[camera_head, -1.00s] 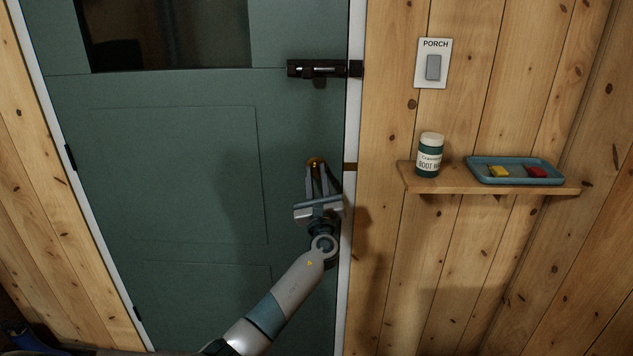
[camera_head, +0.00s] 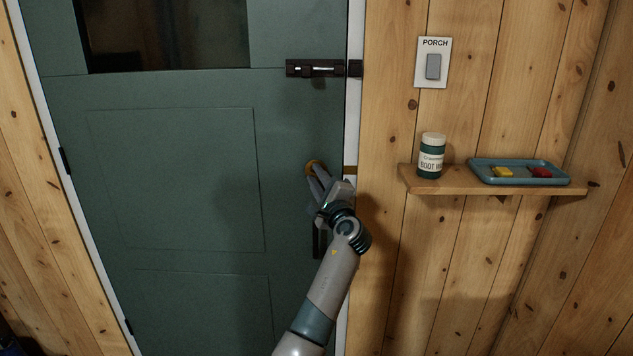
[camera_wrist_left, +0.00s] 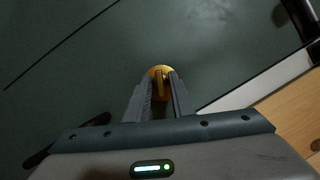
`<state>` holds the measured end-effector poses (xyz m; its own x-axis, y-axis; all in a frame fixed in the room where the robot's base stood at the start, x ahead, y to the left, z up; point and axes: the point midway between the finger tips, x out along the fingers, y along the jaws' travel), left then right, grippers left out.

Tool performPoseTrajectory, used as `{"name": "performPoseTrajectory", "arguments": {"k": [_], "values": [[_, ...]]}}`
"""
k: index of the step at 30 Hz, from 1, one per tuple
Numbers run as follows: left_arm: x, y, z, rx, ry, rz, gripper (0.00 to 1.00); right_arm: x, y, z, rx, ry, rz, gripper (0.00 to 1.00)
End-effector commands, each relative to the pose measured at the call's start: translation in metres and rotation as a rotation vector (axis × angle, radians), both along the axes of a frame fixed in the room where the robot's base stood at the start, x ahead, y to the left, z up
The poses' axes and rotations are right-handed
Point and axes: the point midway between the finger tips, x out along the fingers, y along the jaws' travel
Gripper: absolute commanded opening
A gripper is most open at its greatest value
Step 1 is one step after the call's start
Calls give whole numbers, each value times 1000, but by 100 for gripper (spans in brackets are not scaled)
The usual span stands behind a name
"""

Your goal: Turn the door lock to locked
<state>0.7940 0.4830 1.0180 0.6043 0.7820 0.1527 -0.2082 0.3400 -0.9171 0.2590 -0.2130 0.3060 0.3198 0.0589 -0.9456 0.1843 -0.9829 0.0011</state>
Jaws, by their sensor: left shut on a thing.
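The door lock is a round brass turn (camera_head: 311,167) on the green door (camera_head: 180,180), close to its right edge. In the left wrist view the brass lock (camera_wrist_left: 161,70) shows its disc, with its raised turn piece between my fingers. My left gripper (camera_head: 316,178) is shut on this turn piece and reaches it from below. In the left wrist view the two fingertips of my left gripper (camera_wrist_left: 161,84) stand on either side of the piece. The fingers and wrist hide part of the lock in the head view. My right gripper is not in view.
A dark slide bolt (camera_head: 316,69) sits above the lock. A dark door handle (camera_head: 319,240) is below, partly behind my arm. On the right wall are a PORCH switch (camera_head: 433,66) and a shelf (camera_head: 420,186) with a jar (camera_head: 431,157) and a blue tray (camera_head: 512,181).

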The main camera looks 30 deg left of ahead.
Motion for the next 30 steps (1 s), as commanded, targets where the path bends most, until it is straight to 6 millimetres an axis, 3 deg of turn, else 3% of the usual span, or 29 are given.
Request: {"name": "performPoseTrajectory", "arguments": {"k": [15, 30], "values": [[0, 0, 2, -317, -194, 0, 0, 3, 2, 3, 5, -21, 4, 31], [0, 0, 1, -365, -222, 2, 0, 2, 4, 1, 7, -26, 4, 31]]}}
